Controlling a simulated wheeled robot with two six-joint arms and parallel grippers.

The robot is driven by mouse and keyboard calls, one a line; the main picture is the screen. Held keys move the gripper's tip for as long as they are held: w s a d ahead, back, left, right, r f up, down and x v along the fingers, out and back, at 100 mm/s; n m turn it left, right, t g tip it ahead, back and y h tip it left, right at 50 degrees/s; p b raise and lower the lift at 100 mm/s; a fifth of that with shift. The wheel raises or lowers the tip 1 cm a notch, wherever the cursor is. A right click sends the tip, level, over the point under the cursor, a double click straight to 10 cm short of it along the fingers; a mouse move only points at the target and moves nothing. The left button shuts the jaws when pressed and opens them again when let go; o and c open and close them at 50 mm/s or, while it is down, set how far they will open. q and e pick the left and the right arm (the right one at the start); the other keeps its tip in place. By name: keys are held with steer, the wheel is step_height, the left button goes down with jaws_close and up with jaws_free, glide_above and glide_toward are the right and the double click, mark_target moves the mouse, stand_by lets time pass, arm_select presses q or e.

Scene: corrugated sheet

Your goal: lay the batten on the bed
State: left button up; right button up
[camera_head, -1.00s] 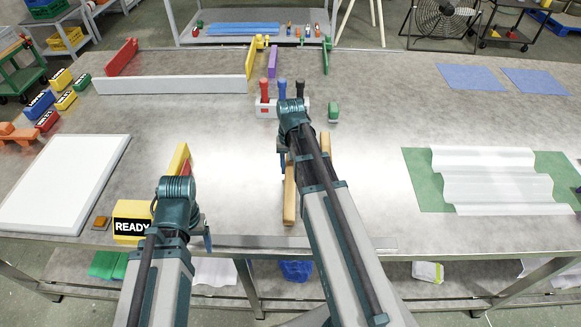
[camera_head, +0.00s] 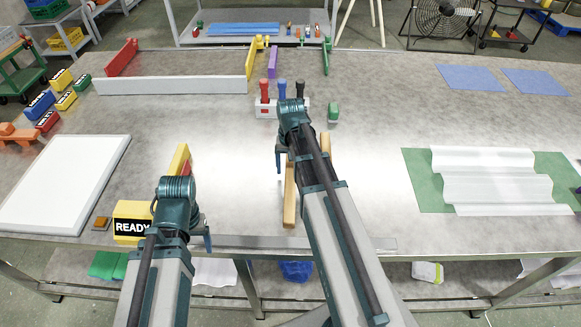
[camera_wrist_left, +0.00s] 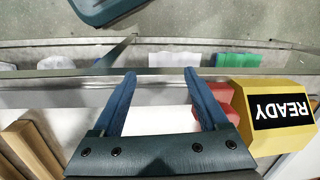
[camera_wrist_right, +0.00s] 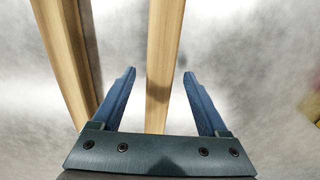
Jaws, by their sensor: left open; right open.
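Two pale wooden battens lie side by side at the table's middle, partly hidden by my right arm. The left batten (camera_head: 290,196) and right batten (camera_head: 325,146) show in the head view. My right gripper (camera_wrist_right: 160,74) is open, with one batten (camera_wrist_right: 158,40) running between its spread fingers; I cannot tell contact. The other batten (camera_wrist_right: 68,55) lies outside the fingers. My left gripper (camera_wrist_left: 160,73) is open and empty over the table's near edge, beside the yellow READY block (camera_head: 130,227). Which thing is the bed is unclear; a white corrugated sheet (camera_head: 490,178) rests on a green mat (camera_head: 423,188).
A white panel (camera_head: 65,182) lies at the left. A long pale bar (camera_head: 170,85) and blue sheets (camera_head: 470,77) lie further back. Table between battens and mat is clear.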

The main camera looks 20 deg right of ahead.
arm_select(q)
step_height(320, 180, up, 14)
steer(key=p, duration=1.3)
steer(key=shift+f, duration=0.2)
arm_select(e)
step_height(320, 180, up, 14)
steer(key=shift+f, duration=0.2)
steer(key=s+a+n, duration=0.4)
steer(key=s+a, duration=0.3)
steer(key=a, duration=0.4)
steer(key=s+a+n+h, duration=0.1)
steer(key=s+a+n, duration=0.4)
steer(key=a, duration=0.5)
steer(key=s, duration=0.2)
steer(key=shift+s+a, duration=0.3)
steer(key=shift+a, duration=0.1)
arm_select(q)
steer(key=shift+c, duration=0.4)
arm_select(e)
steer(key=shift+c, duration=0.4)
